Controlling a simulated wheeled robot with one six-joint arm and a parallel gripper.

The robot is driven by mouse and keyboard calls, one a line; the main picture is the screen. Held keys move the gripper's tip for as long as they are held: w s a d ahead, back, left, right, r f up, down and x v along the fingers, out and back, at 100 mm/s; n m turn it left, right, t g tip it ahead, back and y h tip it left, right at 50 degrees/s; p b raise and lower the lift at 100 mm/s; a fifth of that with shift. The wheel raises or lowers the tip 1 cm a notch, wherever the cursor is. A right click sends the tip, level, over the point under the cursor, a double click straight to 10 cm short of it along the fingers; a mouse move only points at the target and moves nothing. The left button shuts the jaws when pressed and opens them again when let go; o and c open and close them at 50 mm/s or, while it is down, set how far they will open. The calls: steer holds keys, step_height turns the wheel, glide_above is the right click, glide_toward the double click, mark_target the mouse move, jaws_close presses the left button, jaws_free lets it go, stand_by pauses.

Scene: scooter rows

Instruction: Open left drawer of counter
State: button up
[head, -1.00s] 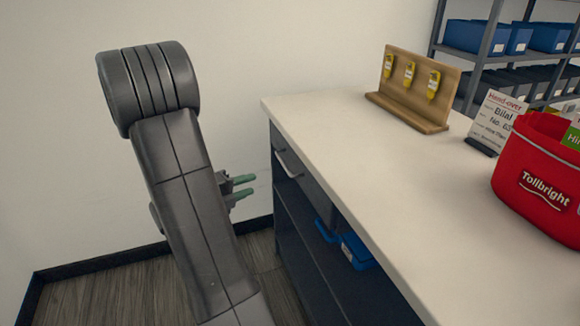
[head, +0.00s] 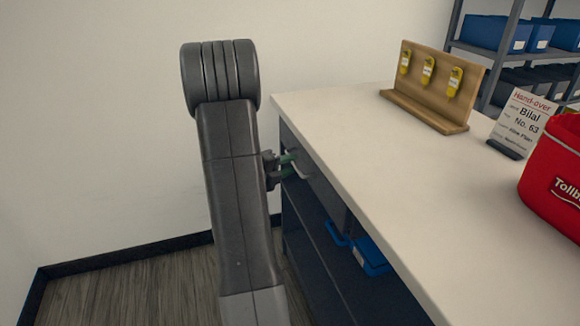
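The counter (head: 372,158) has a pale top and dark front, running from the middle to the lower right. Its left drawer (head: 322,184) sits just under the top at the far left end, and it looks closed. The drawer's light handle (head: 299,170) shows partly beside my fingers. My arm hides part of the gripper. I cannot tell whether the fingers are around the handle or only beside it, or whether they are closed.
On the counter stand a wooden key board (head: 430,88) with yellow tags, a hand-over card (head: 522,122) and a red bag (head: 556,178). Blue bins (head: 370,257) sit in the open shelf below the drawer. Clear floor (head: 130,288) lies to the left.

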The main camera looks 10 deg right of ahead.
steer(key=shift+w+d+f, duration=0.1)
steer(key=shift+w+d, duration=0.25)
steer(key=shift+d, duration=0.15)
jaws_close()
steer(key=shift+a, duration=0.1)
